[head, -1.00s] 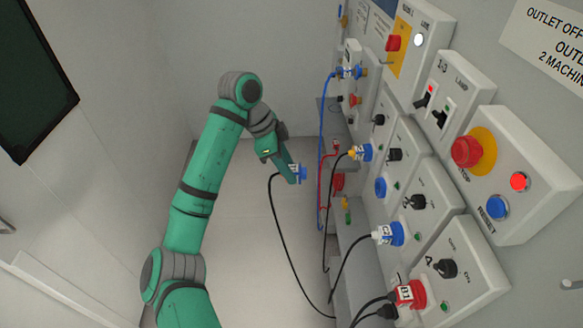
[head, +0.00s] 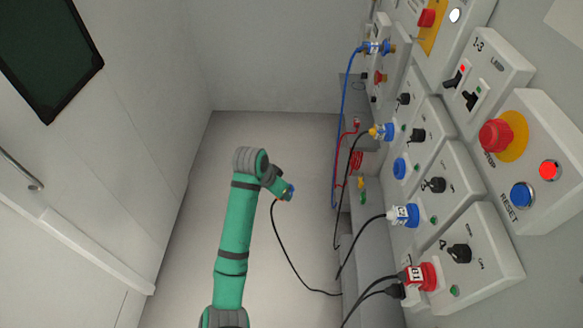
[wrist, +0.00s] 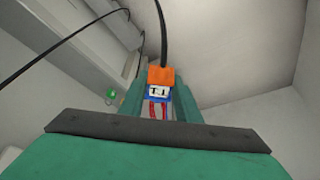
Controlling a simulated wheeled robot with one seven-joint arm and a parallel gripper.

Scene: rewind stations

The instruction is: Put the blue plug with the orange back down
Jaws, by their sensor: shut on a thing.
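My gripper (head: 284,190) is shut on the blue plug with the orange back (wrist: 160,76). The plug has a white label, which I cannot read surely, and sits between my green fingers in the wrist view. In the head view the held plug (head: 289,192) is small and partly hidden at the tip of my arm, above the floor and apart from the panel wall. A black cable (head: 276,236) runs from it down and right toward the foot of the wall.
Socket boxes line the right wall. A yellow-backed blue plug (head: 382,131), a white-labelled blue plug (head: 402,214), a red plug (head: 417,276) and a far blue plug (head: 372,47) sit there. A grey ledge (head: 372,245) runs below. The floor (head: 190,225) on the left is clear.

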